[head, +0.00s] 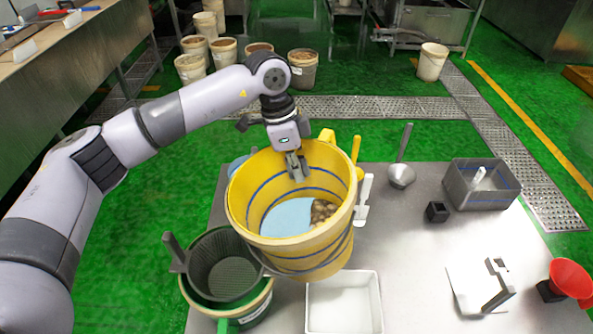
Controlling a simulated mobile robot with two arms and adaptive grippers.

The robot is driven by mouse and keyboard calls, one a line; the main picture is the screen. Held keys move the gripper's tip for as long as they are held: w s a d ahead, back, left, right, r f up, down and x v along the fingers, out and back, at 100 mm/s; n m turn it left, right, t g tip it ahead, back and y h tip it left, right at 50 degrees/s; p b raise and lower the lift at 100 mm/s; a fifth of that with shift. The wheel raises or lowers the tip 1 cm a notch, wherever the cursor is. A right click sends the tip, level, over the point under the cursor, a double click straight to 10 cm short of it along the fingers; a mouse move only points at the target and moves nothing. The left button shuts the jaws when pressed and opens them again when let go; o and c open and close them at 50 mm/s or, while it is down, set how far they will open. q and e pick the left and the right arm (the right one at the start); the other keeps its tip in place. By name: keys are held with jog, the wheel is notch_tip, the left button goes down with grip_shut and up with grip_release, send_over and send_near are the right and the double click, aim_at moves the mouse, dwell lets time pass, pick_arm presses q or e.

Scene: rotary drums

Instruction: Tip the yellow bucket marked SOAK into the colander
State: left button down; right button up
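The yellow bucket (318,258) is large, with blue bands and a wire bail hanging at its near side. It holds pale blue liquid (287,217) and brown lumps (322,211). No SOAK marking is readable from here. I cannot tell whether its base touches the table. The dark grey colander (225,272) sits in the mouth of a green-rimmed bucket, close to the left of the yellow bucket. My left gripper (297,168) points down at the far rim, its fingers showing against the inner wall. Its fingers are near each other; their grip on the rim is unclear. My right gripper is out of view.
A white tray (345,302) lies right in front of the yellow bucket. On the table (400,240) are a funnel-like scoop (402,174), a grey square bin (482,190), a small black block (437,211) and a red funnel (571,278). The table's centre right is mostly clear.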

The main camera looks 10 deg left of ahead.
aim_at(296, 185)
pick_arm(q)
jog(key=shift+d+r, duration=0.1)
jog(key=shift+r, duration=0.2)
jog(key=shift+w+d+f+t+h, duration=0.15)
jog(key=shift+f+t+h, duration=0.25)
jog(key=shift+f+h, duration=0.45)
jog(key=shift+d+h, duration=0.1)
jog(key=shift+h, duration=0.35)
jog(key=shift+f+h, duration=0.3)
jog(key=shift+f, duration=0.05)
jog(key=shift+a+f+t+h, duration=0.2)
jog(key=shift+f+t+h, duration=0.4)
jog(key=shift+f+h, duration=0.5)
jog(key=shift+s+a+f+t+h, duration=0.15)
jog(key=shift+a+h, duration=0.1)
jog(key=shift+h, duration=0.35)
jog(key=shift+s+a+f+t+h, duration=0.15)
jog(key=shift+a+h, duration=0.1)
jog(key=shift+h, duration=0.35)
jog(key=shift+s+a+r+t+h, duration=0.15)
jog(key=shift+a+r+t+h, duration=0.15)
jog(key=shift+a+h, duration=0.45)
jog(key=shift+d+h, duration=0.1)
jog(key=shift+h, duration=0.15)
jog(key=shift+s+a+m+h+b, duration=0.2)
jog(key=shift+a+m+h+b, duration=0.15)
jog(key=shift+b, duration=1)
